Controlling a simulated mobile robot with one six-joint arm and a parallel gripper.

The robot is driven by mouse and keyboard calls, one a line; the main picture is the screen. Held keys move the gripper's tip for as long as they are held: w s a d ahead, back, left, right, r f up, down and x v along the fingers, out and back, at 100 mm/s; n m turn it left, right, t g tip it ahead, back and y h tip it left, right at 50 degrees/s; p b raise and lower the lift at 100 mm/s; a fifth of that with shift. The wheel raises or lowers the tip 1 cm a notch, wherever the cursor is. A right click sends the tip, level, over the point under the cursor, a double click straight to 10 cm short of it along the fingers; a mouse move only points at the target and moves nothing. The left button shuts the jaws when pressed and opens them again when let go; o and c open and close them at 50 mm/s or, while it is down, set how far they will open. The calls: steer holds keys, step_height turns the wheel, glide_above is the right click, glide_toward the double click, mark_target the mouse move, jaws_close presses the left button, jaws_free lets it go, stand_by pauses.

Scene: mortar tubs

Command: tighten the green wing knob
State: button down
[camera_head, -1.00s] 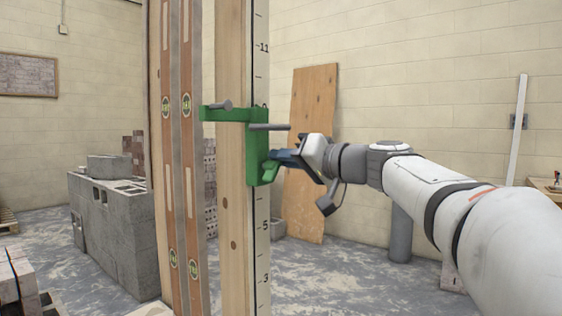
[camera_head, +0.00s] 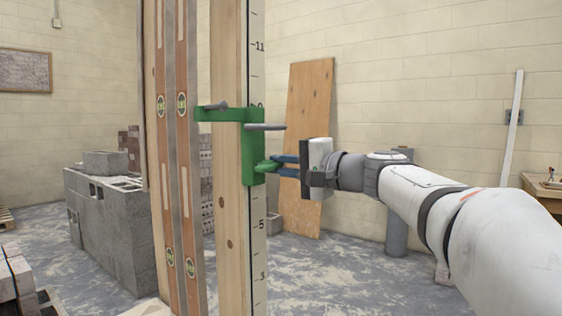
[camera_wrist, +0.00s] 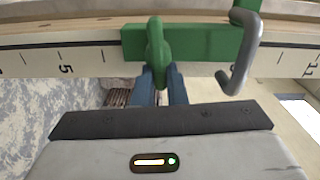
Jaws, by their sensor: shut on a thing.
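The green wing knob (camera_head: 268,167) sits on the right side of a green clamp bracket (camera_head: 250,140), which is fixed on a wooden post with a marked scale (camera_head: 257,220). My gripper (camera_head: 276,164) comes at it from the right, its blue fingers level and shut on the knob. In the wrist view the green wing knob (camera_wrist: 156,45) stands edge-on, with the blue fingers (camera_wrist: 157,78) at its near end, one on each side.
A grey bent rod (camera_wrist: 245,60) sticks out of the bracket close beside the knob; in the head view the rod (camera_head: 265,127) is above my fingers. Two levels (camera_head: 178,150) stand along the post. A plywood sheet (camera_head: 305,150) leans on the wall behind.

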steer(key=shift+s+r+m, duration=0.15)
steer(key=shift+r+m, duration=0.2)
steer(key=shift+m, duration=0.25)
steer(key=c, duration=1.4)
jaws_free()
steer(key=shift+a, duration=0.15)
steer(key=shift+f, duration=0.15)
steer(key=p+v, duration=0.1)
steer(key=v, duration=0.7)
steer(key=shift+a+p, duration=0.1)
steer(key=shift+p, duration=0.3)
